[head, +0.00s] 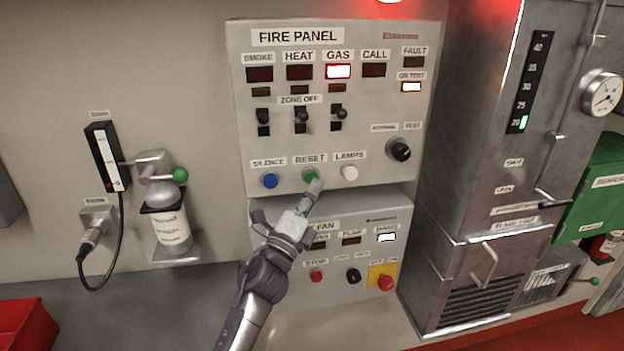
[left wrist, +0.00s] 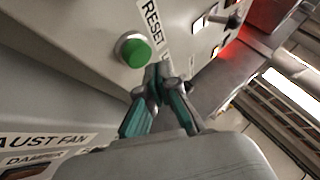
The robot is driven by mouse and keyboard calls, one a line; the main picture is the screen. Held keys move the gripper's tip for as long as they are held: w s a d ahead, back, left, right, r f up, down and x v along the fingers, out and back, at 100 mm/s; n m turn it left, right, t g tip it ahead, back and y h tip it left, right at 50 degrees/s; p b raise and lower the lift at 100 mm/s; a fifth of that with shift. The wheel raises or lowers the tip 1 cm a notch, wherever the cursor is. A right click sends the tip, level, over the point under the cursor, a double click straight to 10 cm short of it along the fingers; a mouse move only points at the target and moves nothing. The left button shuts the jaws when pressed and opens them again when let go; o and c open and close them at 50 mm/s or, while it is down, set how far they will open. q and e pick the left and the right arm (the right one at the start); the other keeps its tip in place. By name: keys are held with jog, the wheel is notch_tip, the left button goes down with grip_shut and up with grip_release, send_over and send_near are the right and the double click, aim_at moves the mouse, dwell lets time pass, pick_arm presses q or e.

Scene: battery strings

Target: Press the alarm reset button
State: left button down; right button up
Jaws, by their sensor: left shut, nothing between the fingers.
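The fire panel (head: 340,100) is a grey box on the wall. Its green RESET button (head: 310,175) sits between the blue SILENCE button (head: 270,181) and the white LAMPS button (head: 349,173). My left gripper (head: 315,187) is shut and empty, with its tips just below and to the right of the green button in the head view. In the left wrist view the green button (left wrist: 134,51) shows whole, to the upper left of the shut fingertips (left wrist: 158,72). I cannot tell whether the tips touch the panel. My right gripper is not in view.
The GAS lamp (head: 339,71) and the ON TEST lamp (head: 411,87) are lit. Below is the fan panel (head: 350,215) with a red button on a yellow plate (head: 386,283), partly behind my left arm. A metal cabinet (head: 470,150) stands right; a gas bottle (head: 168,228) hangs left.

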pick_arm(q)
jog(key=shift+w, duration=0.1)
dwell(0.3)
jog(key=shift+w+a, duration=0.1)
jog(key=shift+w, duration=0.25)
jog(key=shift+w+a+b, duration=0.2)
jog(key=shift+w+b, duration=0.45)
jog(key=shift+b, duration=0.05)
dwell(0.8)
jog(key=shift+s, duration=0.1)
jog(key=shift+s+d+p, duration=0.25)
jog(key=shift+s+p, duration=0.2)
jog(key=shift+s, duration=0.55)
jog(key=s, duration=0.2)
jog(key=s+d+p, duration=0.1)
jog(key=s, duration=0.1)
jog(key=shift+s+d, duration=0.2)
jog(key=shift+s, duration=0.2)
